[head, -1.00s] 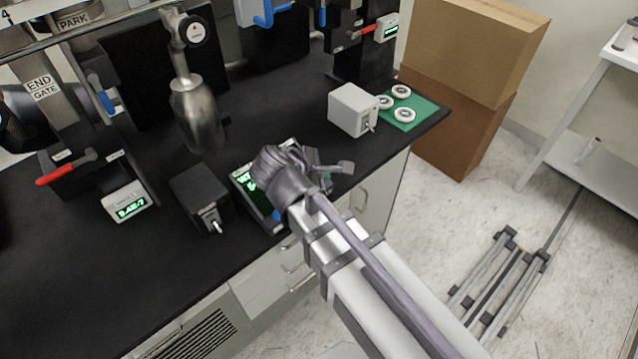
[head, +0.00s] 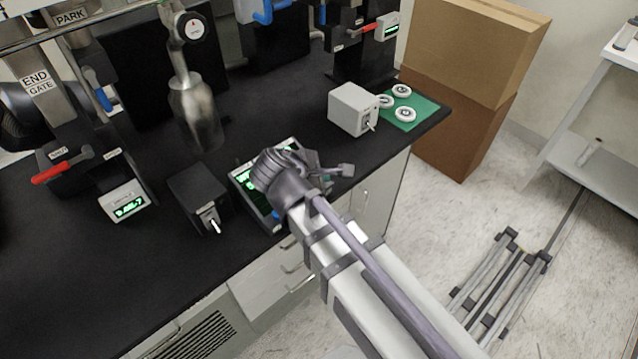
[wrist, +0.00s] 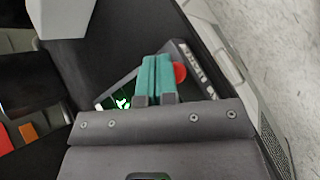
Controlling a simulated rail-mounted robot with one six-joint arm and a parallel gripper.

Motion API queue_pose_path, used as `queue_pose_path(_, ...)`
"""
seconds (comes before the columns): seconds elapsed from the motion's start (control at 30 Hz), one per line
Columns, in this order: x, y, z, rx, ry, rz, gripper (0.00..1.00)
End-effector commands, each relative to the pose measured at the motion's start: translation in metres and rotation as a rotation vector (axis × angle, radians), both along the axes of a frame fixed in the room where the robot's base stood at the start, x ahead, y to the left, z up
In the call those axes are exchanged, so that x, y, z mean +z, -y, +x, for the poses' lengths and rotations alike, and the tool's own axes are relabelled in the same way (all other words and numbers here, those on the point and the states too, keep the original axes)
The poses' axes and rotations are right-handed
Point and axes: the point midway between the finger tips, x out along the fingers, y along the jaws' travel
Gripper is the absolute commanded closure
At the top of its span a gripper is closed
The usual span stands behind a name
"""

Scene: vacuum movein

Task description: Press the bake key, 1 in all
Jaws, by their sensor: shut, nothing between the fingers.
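A dark control panel (head: 240,180) with a green lit display stands at the counter's front edge, partly hidden by my wrist. A blue key (head: 276,214) shows at its lower corner. In the wrist view the panel's green display (wrist: 122,103) lies left of my fingers, and a round red key (wrist: 180,72) shows just right of the tips. I cannot read which key is bake. My gripper (wrist: 156,62) has its teal fingers shut together and empty, over the panel. Whether the tips touch it I cannot tell. The fingers are hidden in the head view.
A black box with a switch (head: 198,195) stands just left of the panel. A grey switch box (head: 352,108) and a green mat (head: 418,108) with white rings lie to the right. A metal flask (head: 196,115) stands behind. Cardboard boxes (head: 465,60) stand beyond the counter.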

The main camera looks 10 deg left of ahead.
Motion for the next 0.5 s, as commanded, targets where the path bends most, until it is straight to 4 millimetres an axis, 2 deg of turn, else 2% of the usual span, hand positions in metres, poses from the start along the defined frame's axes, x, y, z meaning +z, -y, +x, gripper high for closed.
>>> queue_pose_path(0.5, -0.0057, 0.0, 0.0, 0.0, 0.0, 0.0, 1.0)
